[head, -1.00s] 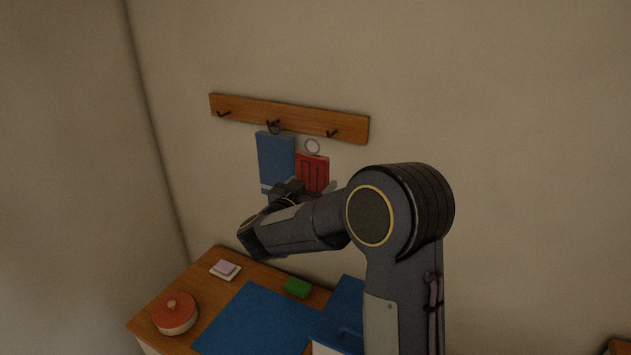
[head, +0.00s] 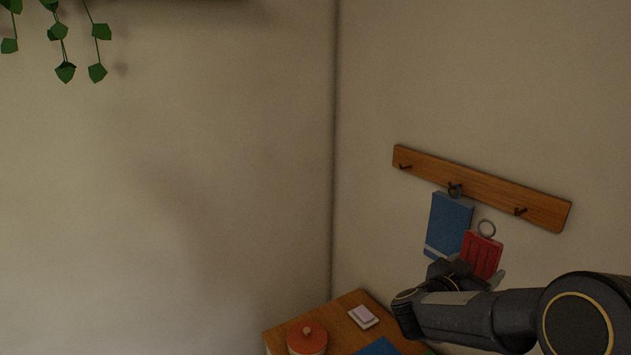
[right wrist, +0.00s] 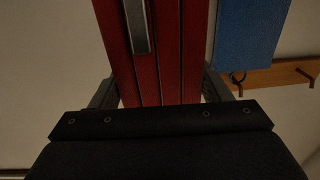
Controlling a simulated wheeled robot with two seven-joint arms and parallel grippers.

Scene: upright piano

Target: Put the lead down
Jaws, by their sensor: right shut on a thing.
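The lead seems to be the red ribbed item (head: 481,256) with a metal ring on top. My right gripper (head: 473,279) is shut on it and holds it upright in front of the wall, below the hook rail. The ring is off the hooks. In the right wrist view the red item (right wrist: 155,60) fills the space between the fingers, with a grey metal strip on its face. My left gripper is not in view.
A wooden hook rail (head: 540,207) is on the wall. A blue item (head: 448,225) hangs from its middle hook, close beside the red one. Below, a wooden top (head: 338,327) bears a red-lidded pot (head: 307,338), a pale block (head: 363,316) and a blue mat (head: 378,347). A plant (head: 60,40) hangs upper left.

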